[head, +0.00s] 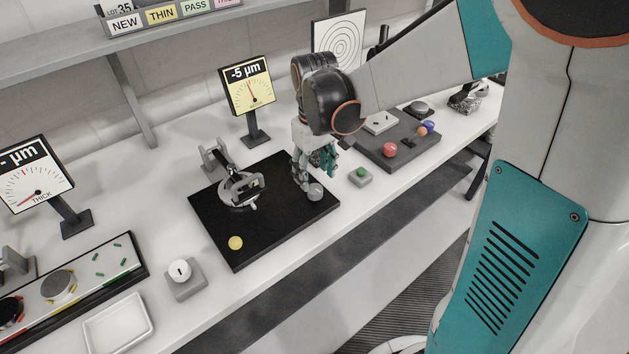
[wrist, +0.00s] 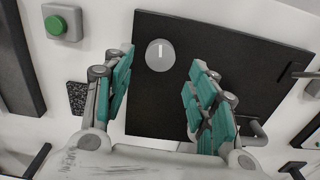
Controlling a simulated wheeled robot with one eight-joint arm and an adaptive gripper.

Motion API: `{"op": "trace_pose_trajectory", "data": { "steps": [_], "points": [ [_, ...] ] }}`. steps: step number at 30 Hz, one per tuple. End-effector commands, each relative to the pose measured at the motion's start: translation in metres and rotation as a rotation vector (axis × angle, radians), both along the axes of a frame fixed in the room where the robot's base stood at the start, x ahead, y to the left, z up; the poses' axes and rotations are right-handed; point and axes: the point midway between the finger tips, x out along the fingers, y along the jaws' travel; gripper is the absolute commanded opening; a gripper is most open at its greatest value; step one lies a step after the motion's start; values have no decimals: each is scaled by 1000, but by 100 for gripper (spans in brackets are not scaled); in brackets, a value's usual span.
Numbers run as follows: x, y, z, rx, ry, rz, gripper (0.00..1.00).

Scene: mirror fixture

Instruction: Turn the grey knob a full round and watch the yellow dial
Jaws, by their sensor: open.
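The grey knob (head: 315,191) is a small round cap near the right edge of the black board (head: 275,228). In the wrist view the grey knob (wrist: 160,55) has a white line pointing to the top of the picture. My gripper (head: 316,172) points down above it. In the wrist view its teal-padded fingers (wrist: 160,63) are apart, with the knob showing between their tips and no visible contact. The yellow dial (head: 248,87) stands on a post behind the board and reads -5 µm, its needle pointing up and slightly left.
A mirror mount (head: 243,190) and a yellow disc (head: 235,243) are on the board. A green button box (head: 361,177) stands just right of it. A dark tray with coloured balls (head: 390,150) lies beyond. A white knob box (head: 181,271) stands front left.

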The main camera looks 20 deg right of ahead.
Motion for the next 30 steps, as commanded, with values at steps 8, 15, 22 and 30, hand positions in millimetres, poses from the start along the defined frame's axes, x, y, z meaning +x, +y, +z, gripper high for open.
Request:
{"op": "trace_pose_trajectory", "data": {
  "steps": [8,15,22,30],
  "points": [
    [0,0,51,0,0,0,52],
    [0,0,70,0,0,0,52],
    [0,0,72,0,0,0,52],
    [-11,0,78,0,-30,-13,52]
  ]
}}
